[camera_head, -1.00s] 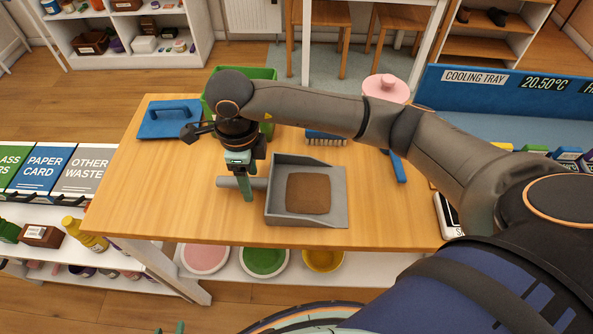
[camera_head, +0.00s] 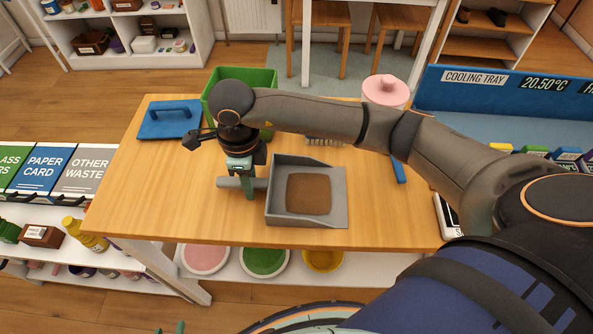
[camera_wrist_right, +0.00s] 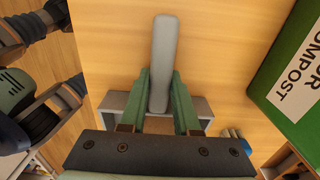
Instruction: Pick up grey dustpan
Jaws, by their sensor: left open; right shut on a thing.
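The grey dustpan (camera_head: 336,210) rests on the wooden table with brown material (camera_head: 308,194) in its pan. Its handle (camera_head: 224,182) points left. My right gripper (camera_head: 248,190) is low over the table, with its green fingers around the handle. In the right wrist view the handle (camera_wrist_right: 162,45) runs between the two fingers of the right gripper (camera_wrist_right: 161,78), and part of the pan (camera_wrist_right: 198,104) shows behind them. Only teal tips of my left gripper (camera_head: 172,328) show at the bottom edge, below and away from the table.
A blue flat tool (camera_head: 165,122) lies at the table's back left, beside a green bin (camera_head: 262,78). A brush (camera_head: 398,168) lies partly under my right arm. A pink lidded pot (camera_head: 386,90) stands behind. The table's left front is clear.

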